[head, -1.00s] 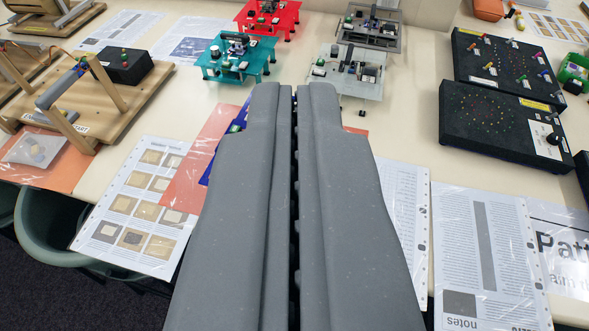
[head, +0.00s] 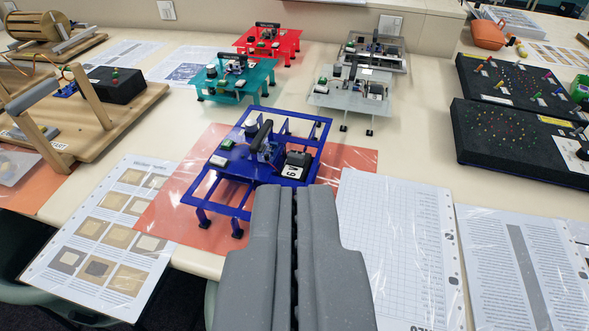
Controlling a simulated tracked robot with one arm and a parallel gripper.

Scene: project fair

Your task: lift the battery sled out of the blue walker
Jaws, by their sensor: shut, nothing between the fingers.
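The blue walker (head: 205,186) stands on an orange sheet (head: 170,215) in the middle of the table, its flat frame raised on short legs with dark feet. On its deck are a black block with a white label (head: 298,165), a black bar-shaped handle (head: 258,136), a dark round part, a small white-and-green part and some circuitry. I cannot tell for sure which of these is the battery sled. My gripper (head: 293,190) is shut and empty. Its fingertips appear just in front of the walker's near right edge and hide part of it.
Teal (head: 214,88), red (head: 244,40), clear (head: 330,98) and grey (head: 362,47) walkers stand behind. A wooden rig (head: 140,108) is at left, black panels (head: 480,150) at right. Laminated sheets (head: 395,240) lie in front and to the right.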

